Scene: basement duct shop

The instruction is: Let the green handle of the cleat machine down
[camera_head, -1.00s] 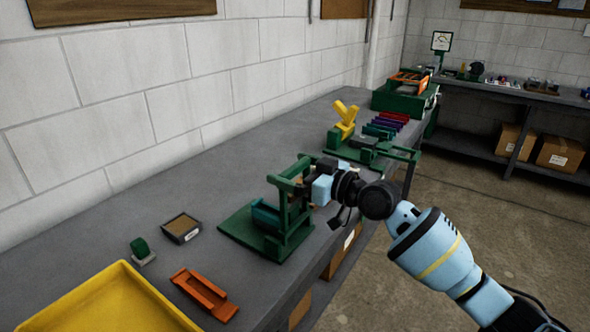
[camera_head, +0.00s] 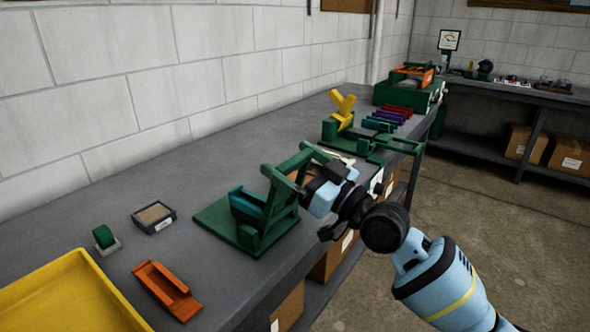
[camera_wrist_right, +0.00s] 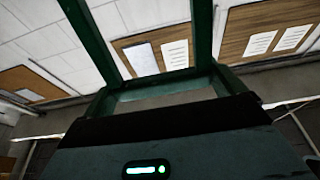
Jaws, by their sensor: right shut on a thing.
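The cleat machine (camera_head: 222,226) stands near the bench's front edge, with a flat green base and a teal block (camera_head: 248,205) on it. Its green handle (camera_head: 284,205) is a frame that leans forward over the bench edge, neither upright nor flat. My right gripper (camera_head: 308,180) is shut on the handle's upper end, at the bench's front side. The gripper hides part of that end. In the right wrist view the green handle (camera_wrist_right: 204,35) runs up from the gripper, whose dark body fills the bottom. My left gripper is not in view.
A green machine with a yellow lever (camera_head: 343,108) stands farther back, near several coloured strips (camera_head: 391,114). An orange channel piece (camera_head: 168,290), a small box (camera_head: 154,217), a green-topped piece (camera_head: 105,238) and a yellow tray (camera_head: 75,295) lie at the left. Open floor lies right.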

